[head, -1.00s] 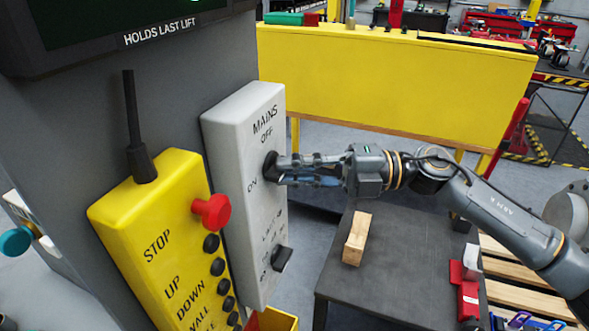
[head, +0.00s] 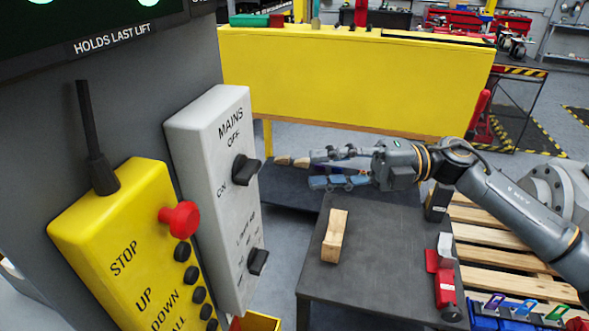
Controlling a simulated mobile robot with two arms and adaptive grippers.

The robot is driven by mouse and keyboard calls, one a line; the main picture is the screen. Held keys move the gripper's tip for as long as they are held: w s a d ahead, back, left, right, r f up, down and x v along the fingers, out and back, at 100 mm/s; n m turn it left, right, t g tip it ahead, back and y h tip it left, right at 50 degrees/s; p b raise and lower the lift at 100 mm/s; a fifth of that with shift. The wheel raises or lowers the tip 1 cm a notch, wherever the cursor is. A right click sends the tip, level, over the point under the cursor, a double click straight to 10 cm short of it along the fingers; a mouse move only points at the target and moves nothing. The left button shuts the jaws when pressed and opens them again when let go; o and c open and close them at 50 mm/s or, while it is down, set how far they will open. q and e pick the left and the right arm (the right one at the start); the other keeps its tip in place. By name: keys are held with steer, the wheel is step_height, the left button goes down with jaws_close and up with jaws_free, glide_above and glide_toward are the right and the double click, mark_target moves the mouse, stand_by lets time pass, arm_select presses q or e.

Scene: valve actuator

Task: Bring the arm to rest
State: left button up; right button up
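My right gripper (head: 314,168) comes in from the right and hangs in the air, clear of the grey mains box (head: 215,190). Its two fingers are apart with nothing between them. The black mains knob (head: 245,169) on the box is free, with a gap between it and the fingertips. A second black knob (head: 257,261) sits lower on the same box. My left gripper is not in view.
A yellow pendant (head: 120,240) with a red stop button (head: 180,218) is left of the box. Below my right arm is a dark table (head: 375,255) with a wooden block (head: 335,235) and a red-and-grey item (head: 445,280). A pallet (head: 500,235) stands right.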

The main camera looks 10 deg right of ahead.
steer(key=shift+d, duration=0.95)
